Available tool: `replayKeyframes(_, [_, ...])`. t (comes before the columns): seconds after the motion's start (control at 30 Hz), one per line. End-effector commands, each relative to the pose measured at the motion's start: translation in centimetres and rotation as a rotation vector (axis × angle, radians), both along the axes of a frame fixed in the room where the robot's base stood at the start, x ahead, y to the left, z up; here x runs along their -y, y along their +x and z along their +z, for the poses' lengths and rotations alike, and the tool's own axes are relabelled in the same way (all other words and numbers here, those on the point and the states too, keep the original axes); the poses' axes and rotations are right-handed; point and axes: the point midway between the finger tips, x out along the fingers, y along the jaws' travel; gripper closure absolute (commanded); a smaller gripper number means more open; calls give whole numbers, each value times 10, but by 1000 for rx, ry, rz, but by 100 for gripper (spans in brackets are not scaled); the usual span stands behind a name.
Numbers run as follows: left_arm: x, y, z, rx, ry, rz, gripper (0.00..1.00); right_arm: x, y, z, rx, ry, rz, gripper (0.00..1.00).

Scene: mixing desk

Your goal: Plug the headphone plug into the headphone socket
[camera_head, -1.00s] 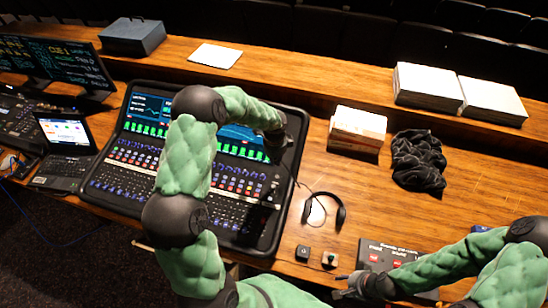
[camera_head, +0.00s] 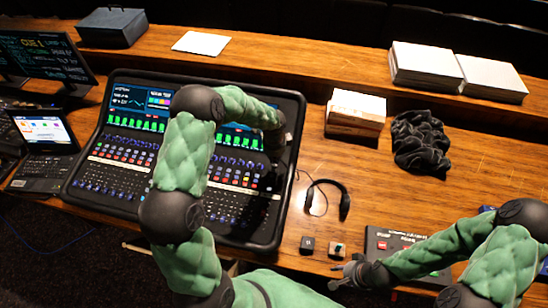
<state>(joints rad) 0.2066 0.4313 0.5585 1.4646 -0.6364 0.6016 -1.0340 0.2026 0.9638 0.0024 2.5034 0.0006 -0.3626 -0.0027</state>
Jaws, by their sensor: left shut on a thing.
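The headphones (camera_head: 344,203) are black and lie on the wooden desk, right of the mixing console (camera_head: 262,240). A thin cable runs from them toward my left gripper (camera_head: 270,182), which is over the console's right side. My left gripper is shut; the plug at the cable's end is too small and dark to see in it. The headphone socket cannot be made out clearly. My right gripper (camera_head: 336,277) is at the front edge of the desk, its fingers apart and empty.
A dark panel with red buttons (camera_head: 385,243) lies beside my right forearm. The wood right of the cloth is clear.

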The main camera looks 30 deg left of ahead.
Motion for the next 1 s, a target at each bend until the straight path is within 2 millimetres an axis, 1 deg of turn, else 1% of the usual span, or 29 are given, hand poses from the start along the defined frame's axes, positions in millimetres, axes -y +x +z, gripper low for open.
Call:
replayKeyframes(0.27, [0, 0, -3, -1, 0, -1, 100, 0, 0, -2, 0, 0, 0, 60])
replayKeyframes(0.6, [-1, 2, -18, -2, 0, -6, 100, 0, 0, -13, 0, 0, 0, 60])
replayKeyframes(1.0, [-1, 2, -18, -2, 0, -6, 100, 0, 0, -13, 0, 0, 0, 60])
